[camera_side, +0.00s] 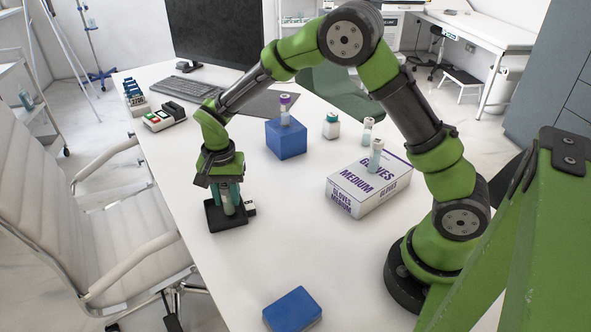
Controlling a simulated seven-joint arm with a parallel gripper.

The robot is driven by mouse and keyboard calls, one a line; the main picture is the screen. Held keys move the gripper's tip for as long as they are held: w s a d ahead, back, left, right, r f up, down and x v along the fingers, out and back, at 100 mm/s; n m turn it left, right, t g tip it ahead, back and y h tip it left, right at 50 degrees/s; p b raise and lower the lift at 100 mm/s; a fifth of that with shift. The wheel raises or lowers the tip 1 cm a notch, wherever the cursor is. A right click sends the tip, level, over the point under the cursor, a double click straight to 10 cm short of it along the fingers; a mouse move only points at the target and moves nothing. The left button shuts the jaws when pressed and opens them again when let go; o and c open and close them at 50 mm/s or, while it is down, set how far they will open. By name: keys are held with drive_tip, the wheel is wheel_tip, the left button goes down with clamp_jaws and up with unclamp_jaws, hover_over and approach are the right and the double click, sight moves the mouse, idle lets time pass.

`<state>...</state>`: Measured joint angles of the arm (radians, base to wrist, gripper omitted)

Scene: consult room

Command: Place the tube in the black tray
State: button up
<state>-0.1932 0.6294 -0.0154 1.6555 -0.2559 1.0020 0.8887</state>
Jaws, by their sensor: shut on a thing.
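My gripper (228,198) points straight down at the left of the table and is shut on a tube (228,207). The tube is upright and mostly hidden between the teal fingers. The black tray (231,224) lies flat on the table directly under my gripper. The tube's lower end is within the tray's outline, but I cannot tell whether it touches the tray floor.
The glove box (368,187) stands right of centre, with a small white jar (331,126) behind it. A flat blue block (292,311) lies near the front edge. A keyboard (187,89), monitor and small racks (135,97) are at the back. The table's centre is clear.

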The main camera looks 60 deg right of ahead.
drive_tip(key=o, duration=1)
drive_tip(key=shift+f, duration=0.1)
